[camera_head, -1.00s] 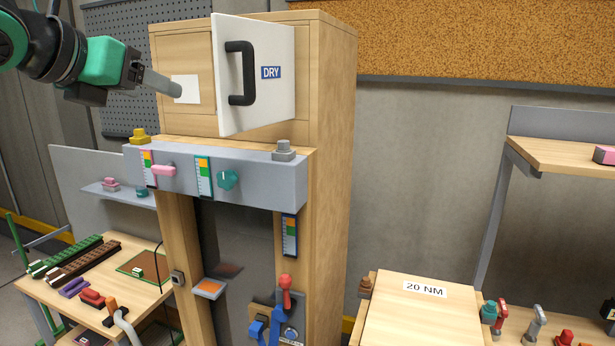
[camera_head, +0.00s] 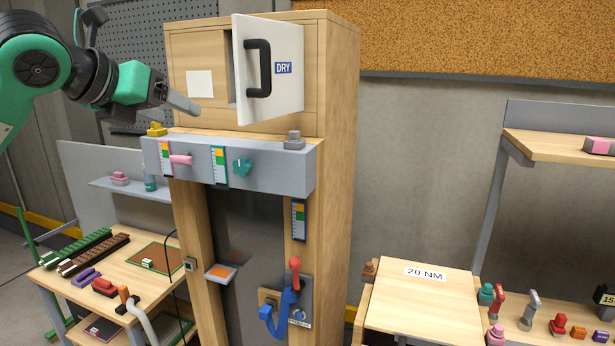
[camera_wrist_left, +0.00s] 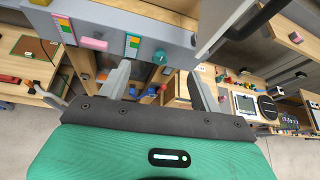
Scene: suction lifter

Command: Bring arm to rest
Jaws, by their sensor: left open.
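My left gripper (camera_head: 181,103) comes in from the upper left in the head view, in front of the wooden cabinet (camera_head: 338,120) and left of its white door. In the left wrist view its two fingers (camera_wrist_left: 160,90) stand apart with nothing between them. The door (camera_head: 275,92), marked DRY with a black handle (camera_head: 258,68), stands ajar. My right gripper is in neither view.
A grey panel (camera_head: 290,172) with pink and teal knobs crosses the cabinet below the gripper. A red lever (camera_head: 295,264) and blue lever sit lower. A low table (camera_head: 60,284) stands left, a 20 NM bench (camera_head: 415,305) right.

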